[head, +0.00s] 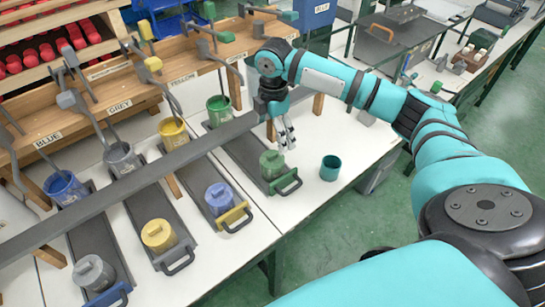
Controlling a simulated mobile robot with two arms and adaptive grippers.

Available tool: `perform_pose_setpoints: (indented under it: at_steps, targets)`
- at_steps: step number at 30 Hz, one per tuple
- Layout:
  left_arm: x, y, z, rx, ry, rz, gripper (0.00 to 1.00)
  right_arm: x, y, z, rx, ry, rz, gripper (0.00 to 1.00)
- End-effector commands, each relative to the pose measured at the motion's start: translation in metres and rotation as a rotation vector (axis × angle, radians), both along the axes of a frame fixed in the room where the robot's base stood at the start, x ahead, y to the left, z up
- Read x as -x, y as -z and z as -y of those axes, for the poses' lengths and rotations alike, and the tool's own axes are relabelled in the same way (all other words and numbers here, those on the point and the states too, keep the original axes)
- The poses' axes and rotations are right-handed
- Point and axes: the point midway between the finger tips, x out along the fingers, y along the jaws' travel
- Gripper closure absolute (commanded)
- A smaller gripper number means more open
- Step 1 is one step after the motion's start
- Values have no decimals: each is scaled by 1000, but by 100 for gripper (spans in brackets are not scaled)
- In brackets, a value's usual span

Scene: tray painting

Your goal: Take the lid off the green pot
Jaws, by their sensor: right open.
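The green pot (272,168) stands upright on a dark tray with a green handle, near the front edge of the white table. A matching green lid (271,157) with a raised grip sits on it. My right gripper (284,144) points down with its fingers open and empty. It is just above and slightly behind and right of the lid, and appears apart from it. My left gripper is out of view.
A teal cup (330,168) stands right of the pot. Lidded blue (220,198), yellow (158,235) and grey (94,272) pots stand on trays to the left. A grey rail (150,165) crosses behind. An open green bucket (218,110) stands farther back.

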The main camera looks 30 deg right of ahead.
Motion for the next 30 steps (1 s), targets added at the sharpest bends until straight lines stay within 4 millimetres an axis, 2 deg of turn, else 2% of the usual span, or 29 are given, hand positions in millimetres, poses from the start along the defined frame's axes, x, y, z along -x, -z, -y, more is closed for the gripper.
perform_pose_setpoints:
  at_steps: [4, 13, 21, 30]
  targets:
    - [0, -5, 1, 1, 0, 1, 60, 0, 27, -1, 0, -1, -2, 2]
    - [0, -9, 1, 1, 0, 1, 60, 0, 50, -1, 0, 0, -1, 2]
    - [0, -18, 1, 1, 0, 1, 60, -1, 89, -2, -1, -1, 0, 2]
    - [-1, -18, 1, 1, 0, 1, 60, -1, 95, -1, 0, -1, 1, 2]
